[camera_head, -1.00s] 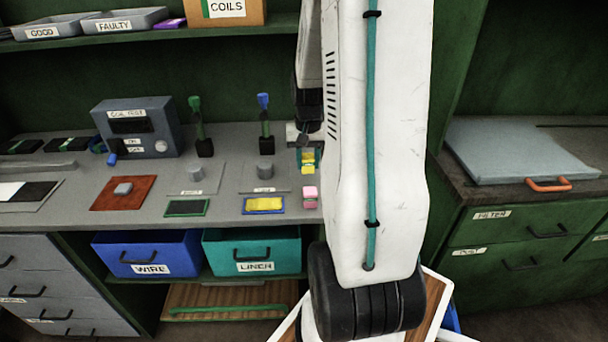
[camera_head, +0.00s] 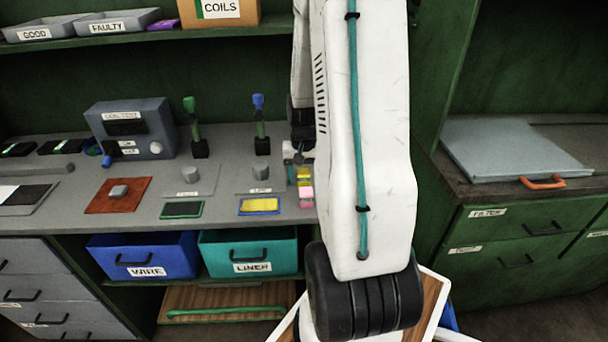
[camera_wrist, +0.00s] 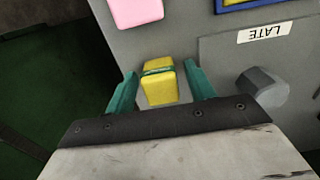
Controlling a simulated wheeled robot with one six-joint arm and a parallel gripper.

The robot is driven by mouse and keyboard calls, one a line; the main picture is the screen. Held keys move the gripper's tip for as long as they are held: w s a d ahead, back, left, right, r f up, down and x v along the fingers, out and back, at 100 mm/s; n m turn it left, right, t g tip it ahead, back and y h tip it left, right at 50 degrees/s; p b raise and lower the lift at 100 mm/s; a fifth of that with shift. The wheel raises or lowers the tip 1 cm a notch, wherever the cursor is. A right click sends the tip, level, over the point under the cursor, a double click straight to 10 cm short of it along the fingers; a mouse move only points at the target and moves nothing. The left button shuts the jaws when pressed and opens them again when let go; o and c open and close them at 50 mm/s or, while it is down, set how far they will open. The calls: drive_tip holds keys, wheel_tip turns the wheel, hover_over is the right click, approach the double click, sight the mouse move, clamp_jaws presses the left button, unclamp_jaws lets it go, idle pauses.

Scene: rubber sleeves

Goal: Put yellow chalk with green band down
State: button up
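The yellow chalk with green band (camera_head: 304,174) is on the grey bench near its right end, just behind the pink chalk (camera_head: 306,195). In the wrist view the yellow chalk (camera_wrist: 160,87) sits between the two teal fingers of my gripper (camera_wrist: 160,92), with a visible gap on each side. My gripper is open around it and not touching its sides. The pink chalk also shows in the wrist view (camera_wrist: 136,10), apart from the yellow one. In the head view my gripper (camera_head: 297,168) is partly hidden by my arm.
A grey knob (camera_wrist: 263,90) on a plate marked LATE stands close to one finger. A blue-edged yellow pad (camera_head: 260,205) lies left of the pink chalk. Two upright levers (camera_head: 261,130) and a test box (camera_head: 135,130) stand farther left. The bench edge is close.

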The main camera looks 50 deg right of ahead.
sight(304, 172)
wheel_tip(304, 172, up, 12)
drive_tip(key=a+r+n, duration=0.2)
drive_tip(key=a+r, duration=0.4)
drive_tip(key=a, duration=0.4)
drive_tip(key=s+a+r+n, duration=0.3)
drive_tip(key=s+a, duration=0.3)
drive_tip(key=a, duration=0.4)
drive_tip(key=s+a+r+n+t, duration=0.1)
drive_tip(key=s+a+r+n, duration=0.2)
drive_tip(key=s+a, duration=0.3)
drive_tip(key=a+n, duration=0.1)
drive_tip(key=a, duration=0.3)
drive_tip(key=shift+s+n, duration=0.3)
drive_tip(key=shift+n, duration=0.1)
drive_tip(key=shift+o, duration=0.5)
drive_tip(key=shift+w, duration=0.1)
